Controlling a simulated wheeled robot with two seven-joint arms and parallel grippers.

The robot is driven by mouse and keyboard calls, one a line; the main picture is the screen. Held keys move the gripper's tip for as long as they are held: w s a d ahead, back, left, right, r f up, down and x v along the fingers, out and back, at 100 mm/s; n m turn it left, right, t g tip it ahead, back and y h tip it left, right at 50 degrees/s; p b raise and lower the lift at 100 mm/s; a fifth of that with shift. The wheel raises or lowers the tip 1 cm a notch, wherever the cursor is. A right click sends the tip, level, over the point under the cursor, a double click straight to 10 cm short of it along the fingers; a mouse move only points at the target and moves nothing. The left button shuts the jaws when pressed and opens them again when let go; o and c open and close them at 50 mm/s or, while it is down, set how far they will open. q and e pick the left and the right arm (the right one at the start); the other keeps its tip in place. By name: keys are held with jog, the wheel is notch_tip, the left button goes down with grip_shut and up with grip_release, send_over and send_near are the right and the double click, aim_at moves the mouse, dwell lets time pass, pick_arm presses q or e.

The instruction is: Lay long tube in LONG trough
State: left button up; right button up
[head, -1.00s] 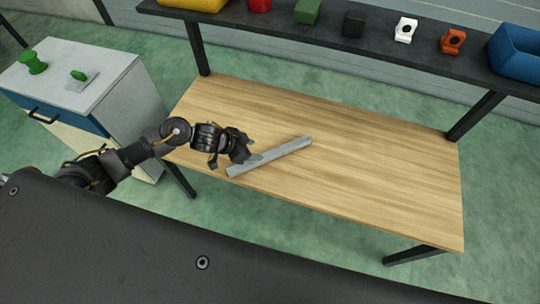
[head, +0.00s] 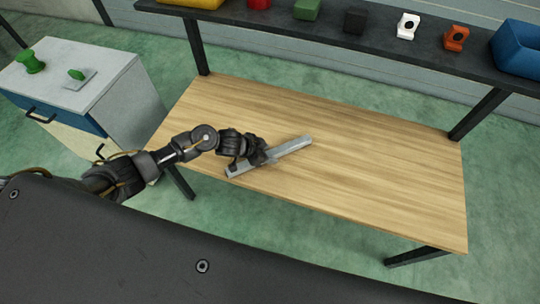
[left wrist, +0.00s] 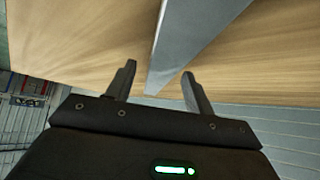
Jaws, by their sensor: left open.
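A long grey square-sided bar (head: 290,147), which looks like the long tube, lies slantwise on the wooden table. My left gripper (head: 258,160) is low over its left half and hides part of it. In the left wrist view the bar (left wrist: 193,35) runs down between the two open fingers (left wrist: 159,80), one on each side. I cannot tell whether the fingers touch it. I see no separate trough. My right gripper is not in view.
The wooden table (head: 390,180) is bare to the right of the bar. A dark shelf (head: 375,45) behind it holds yellow, red, green, black, white, orange and blue items. A grey cabinet (head: 120,80) with green pieces on top stands at left.

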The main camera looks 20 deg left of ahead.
pick_arm(q)
grip_shut()
jog(key=shift+r, duration=0.1)
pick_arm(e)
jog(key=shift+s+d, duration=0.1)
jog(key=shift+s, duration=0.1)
pick_arm(q)
jog(key=shift+r, duration=0.1)
